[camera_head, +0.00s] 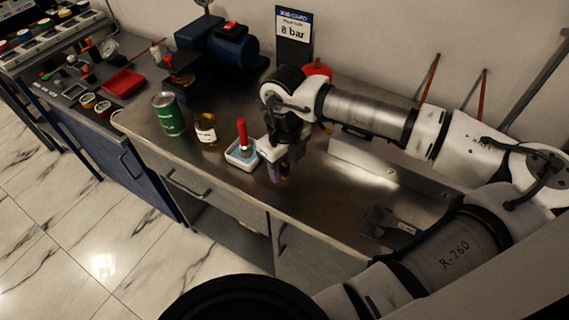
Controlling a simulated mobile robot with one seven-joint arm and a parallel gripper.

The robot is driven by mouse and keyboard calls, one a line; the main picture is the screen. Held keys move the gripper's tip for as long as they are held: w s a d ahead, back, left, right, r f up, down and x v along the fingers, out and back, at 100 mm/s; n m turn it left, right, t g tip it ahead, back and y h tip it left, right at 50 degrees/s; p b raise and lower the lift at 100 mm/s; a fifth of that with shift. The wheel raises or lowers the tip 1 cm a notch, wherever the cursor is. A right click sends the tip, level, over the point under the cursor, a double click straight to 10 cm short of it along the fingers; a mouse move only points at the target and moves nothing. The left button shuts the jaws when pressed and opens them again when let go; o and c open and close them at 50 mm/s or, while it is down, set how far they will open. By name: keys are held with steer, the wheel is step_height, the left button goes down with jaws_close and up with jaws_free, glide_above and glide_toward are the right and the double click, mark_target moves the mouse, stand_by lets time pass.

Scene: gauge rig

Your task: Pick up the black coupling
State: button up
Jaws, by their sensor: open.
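My gripper (279,172) is at the end of the white and grey arm, above the metal workbench (235,180) near its front edge. It points down and is open. A small purple piece and a brownish piece show at its fingers, too small to name. I cannot make out the black coupling for sure; the gripper and arm hide part of the bench. A dark, blocky object (383,222) lies on the bench at the right, beside my arm, and its kind is unclear.
Left of my gripper stand a pale tray (232,161) with a red-handled tool (242,135), an amber jar (206,133) and a green can (169,116). A blue machine (230,42) and an 8 bar sign (294,38) stand behind. A red tray (123,83) is far left.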

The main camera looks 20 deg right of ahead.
jaws_close()
steer(key=shift+r, duration=0.1)
stand_by(0.3)
